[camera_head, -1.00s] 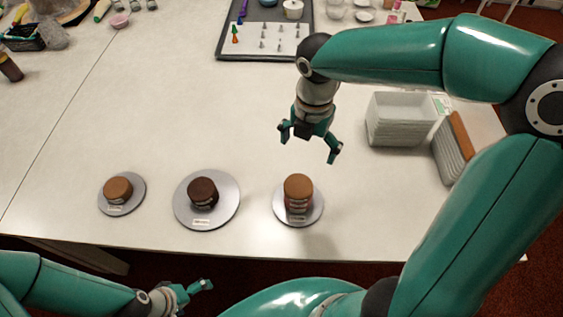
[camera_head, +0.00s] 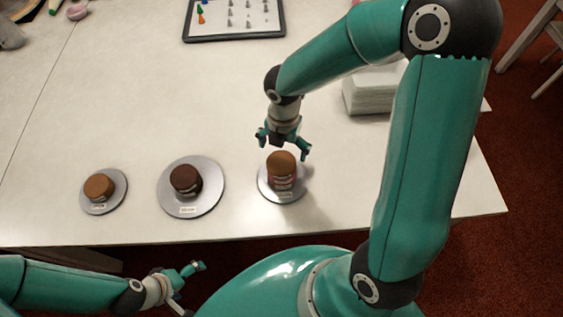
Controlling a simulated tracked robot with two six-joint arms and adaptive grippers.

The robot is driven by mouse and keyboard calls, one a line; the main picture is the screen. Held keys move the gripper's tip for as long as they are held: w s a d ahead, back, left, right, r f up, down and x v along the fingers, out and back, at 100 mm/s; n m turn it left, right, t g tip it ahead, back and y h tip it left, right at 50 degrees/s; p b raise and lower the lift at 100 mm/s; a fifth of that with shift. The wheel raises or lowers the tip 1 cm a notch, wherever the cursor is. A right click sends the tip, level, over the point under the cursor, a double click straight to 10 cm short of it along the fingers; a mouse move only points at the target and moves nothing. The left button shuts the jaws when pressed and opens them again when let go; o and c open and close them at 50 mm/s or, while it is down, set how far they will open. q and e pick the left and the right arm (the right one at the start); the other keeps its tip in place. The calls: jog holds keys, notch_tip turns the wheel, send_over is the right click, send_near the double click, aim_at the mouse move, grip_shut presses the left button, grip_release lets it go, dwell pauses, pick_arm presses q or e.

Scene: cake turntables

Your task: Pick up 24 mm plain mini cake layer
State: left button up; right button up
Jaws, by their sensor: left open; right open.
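Three small cakes stand on round grey turntables near the table's front edge. The left turntable (camera_head: 118,200) bears a short light-brown cake layer (camera_head: 99,186). The middle turntable (camera_head: 212,201) bears a dark chocolate layer (camera_head: 185,178). The right turntable (camera_head: 265,190) bears a taller brown stack (camera_head: 281,163). Their labels are too small to read, so I cannot tell which is the 24 mm plain layer. My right gripper (camera_head: 284,150) is open and empty, just behind and above the right stack. My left gripper (camera_head: 187,282) is open and empty, off the table's front edge.
A black-rimmed tray (camera_head: 235,38) with several piping tips lies at the back. White stacked containers (camera_head: 367,97) stand behind my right arm, partly hidden. The middle of the white table (camera_head: 150,100) is clear.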

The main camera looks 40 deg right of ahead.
aim_at(282, 160)
jog(key=f, duration=0.4)
jog(key=shift+s+a+f, duration=0.1)
jog(key=shift+a+f, duration=0.1)
jog(key=shift+f, duration=0.15)
jog(key=c, duration=0.9)
jog(key=shift+r, duration=0.1)
